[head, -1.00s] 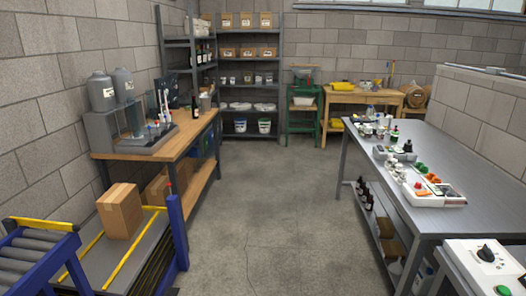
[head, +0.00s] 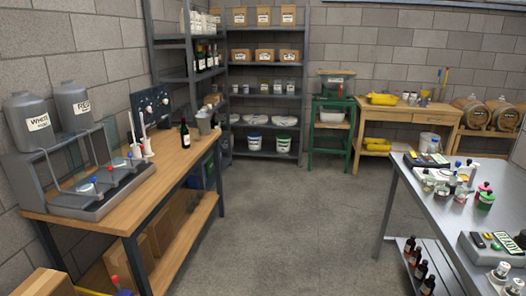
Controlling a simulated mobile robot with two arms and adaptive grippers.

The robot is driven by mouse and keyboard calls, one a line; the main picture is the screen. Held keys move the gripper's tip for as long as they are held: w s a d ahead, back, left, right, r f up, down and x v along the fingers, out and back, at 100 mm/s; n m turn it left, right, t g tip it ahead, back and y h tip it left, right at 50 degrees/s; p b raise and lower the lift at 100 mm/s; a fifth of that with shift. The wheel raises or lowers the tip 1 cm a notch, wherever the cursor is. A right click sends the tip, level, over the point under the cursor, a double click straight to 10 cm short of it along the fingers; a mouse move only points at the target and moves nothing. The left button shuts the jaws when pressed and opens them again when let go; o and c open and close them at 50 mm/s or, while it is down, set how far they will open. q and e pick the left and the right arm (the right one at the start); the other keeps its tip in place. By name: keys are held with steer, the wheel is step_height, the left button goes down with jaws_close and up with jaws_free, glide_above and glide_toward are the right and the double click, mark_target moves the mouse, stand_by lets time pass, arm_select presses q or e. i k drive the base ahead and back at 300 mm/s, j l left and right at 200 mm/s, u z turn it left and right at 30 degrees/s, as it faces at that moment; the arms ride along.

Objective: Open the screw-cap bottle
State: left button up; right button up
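A dark wine bottle (head: 185,135) with a pale label stands upright on the wooden bench (head: 178,165) at the left, in front of a grey container (head: 204,122). It is too small to tell what kind of closure it has. More dark bottles (head: 210,57) stand on the rack at the back left. Several small brown bottles (head: 419,272) stand on the lower shelf of the metal table at the right. I cannot tell which bottle has a screw cap. Neither of my grippers shows in the head view.
A filling machine (head: 75,195) with two grey tanks takes up the near end of the bench. A metal table (head: 412,190) with instruments and small bottles stands at the right. A cardboard box (head: 45,283) is at the lower left. The floor (head: 290,225) between is clear.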

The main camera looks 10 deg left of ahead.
mark_target(184, 133)
steer(key=i+u, duration=0.25)
steer(key=i, duration=0.25)
steer(key=i+u, duration=0.25)
steer(key=i, duration=0.2)
steer(key=i+l+u, duration=0.25)
steer(key=i, duration=0.2)
steer(key=i+l+u, duration=0.25)
steer(key=i, duration=0.25)
steer(key=j, duration=0.1)
